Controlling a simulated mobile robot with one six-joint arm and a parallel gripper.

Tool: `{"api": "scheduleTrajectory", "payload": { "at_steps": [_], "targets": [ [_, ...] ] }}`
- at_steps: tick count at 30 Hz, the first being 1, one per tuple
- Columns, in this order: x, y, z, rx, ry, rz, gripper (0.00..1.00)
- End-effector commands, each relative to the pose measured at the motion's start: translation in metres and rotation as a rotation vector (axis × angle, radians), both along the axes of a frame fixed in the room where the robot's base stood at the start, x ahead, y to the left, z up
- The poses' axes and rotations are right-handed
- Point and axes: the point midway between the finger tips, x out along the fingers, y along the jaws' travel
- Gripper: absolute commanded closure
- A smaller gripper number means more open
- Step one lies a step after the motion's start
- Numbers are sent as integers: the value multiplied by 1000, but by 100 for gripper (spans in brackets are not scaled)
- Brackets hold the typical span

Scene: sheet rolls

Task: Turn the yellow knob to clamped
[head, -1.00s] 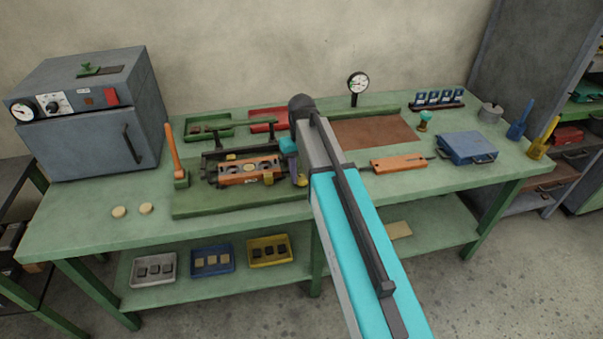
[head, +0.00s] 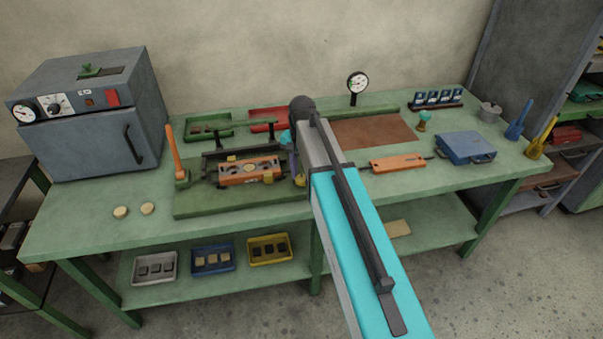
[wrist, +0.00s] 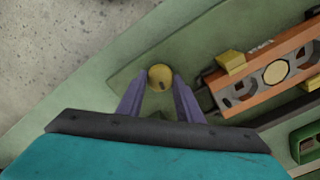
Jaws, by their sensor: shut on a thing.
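The round yellow knob (wrist: 159,76) sits on the green base plate, with a small dark mark on its lower edge. It also shows in the head view (head: 300,181), partly beside my arm. My gripper (wrist: 159,84) has its two purple fingers on either side of the knob and is shut on it. In the head view the fingers are mostly hidden by my arm. The orange fixture (wrist: 252,92) with yellow clamp pieces lies to the right of the knob in the wrist view. I cannot read any clamped label.
An upright orange lever (head: 173,152) stands left of the orange fixture (head: 236,172). Dark handles stand behind it. An orange tool (head: 397,164) and a blue case (head: 466,147) lie right of my arm. The bench front left holds two small discs (head: 121,212).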

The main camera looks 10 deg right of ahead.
Motion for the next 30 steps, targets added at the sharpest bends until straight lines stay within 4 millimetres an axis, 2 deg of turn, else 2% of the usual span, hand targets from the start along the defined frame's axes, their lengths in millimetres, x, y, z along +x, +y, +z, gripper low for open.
{"api": "scheduleTrajectory", "payload": {
  "at_steps": [15,22,30],
  "targets": [
    [0,-1,1,-1,-2,-422,90],
    [0,-1,1,0,-3,-519,90],
    [0,-1,0,0,-3,-551,90]
  ]
}}
